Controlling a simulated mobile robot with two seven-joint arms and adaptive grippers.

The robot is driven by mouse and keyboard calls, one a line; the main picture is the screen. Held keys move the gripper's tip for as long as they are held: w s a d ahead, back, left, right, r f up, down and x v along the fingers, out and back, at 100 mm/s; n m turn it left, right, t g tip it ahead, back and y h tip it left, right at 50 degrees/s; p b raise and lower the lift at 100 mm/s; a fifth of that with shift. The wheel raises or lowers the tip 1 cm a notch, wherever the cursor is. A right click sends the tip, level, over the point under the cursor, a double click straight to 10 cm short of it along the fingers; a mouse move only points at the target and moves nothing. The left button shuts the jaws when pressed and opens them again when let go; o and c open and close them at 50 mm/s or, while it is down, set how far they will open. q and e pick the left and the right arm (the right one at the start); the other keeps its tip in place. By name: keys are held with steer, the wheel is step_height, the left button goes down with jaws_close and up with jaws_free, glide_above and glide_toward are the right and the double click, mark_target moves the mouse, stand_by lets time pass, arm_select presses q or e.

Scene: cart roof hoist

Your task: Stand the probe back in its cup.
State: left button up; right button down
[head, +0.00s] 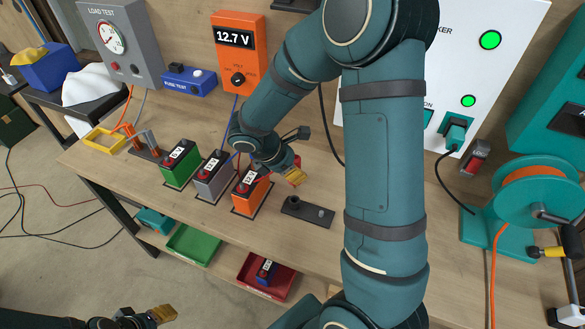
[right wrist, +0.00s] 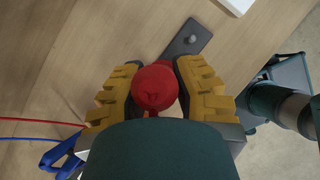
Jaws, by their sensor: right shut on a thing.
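My right gripper (head: 291,176) is shut on the red probe (head: 297,160), over the bench just behind the dark plate. In the right wrist view the probe's round red end (right wrist: 155,88) sits between the yellow finger pads of the gripper (right wrist: 154,92); its tip is hidden. The dark plate (head: 313,211) carries a small black cup (head: 293,202) at its left end and a grey knob at its right. The right wrist view shows the plate (right wrist: 181,49) and knob; the cup is not clear there. My left gripper (head: 150,316) is low at the bottom left, away from the bench.
Green (head: 180,164), grey (head: 214,176) and orange (head: 250,194) batteries stand left of the plate. An orange meter (head: 239,50) reads 12.7 V behind them. A cable reel (head: 530,205) stands at the right. Bench between plate and reel is partly hidden by my arm.

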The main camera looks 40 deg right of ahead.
steer(key=shift+f, duration=0.1)
stand_by(0.3)
steer(key=shift+f+b, duration=2)
steer(key=shift+f, duration=0.35)
steer(key=shift+r, duration=0.2)
steer(key=shift+f+b, duration=1.6)
steer(key=shift+f, duration=0.6)
steer(key=c, duration=0.8)
jaws_free()
steer(key=shift+r, duration=0.1)
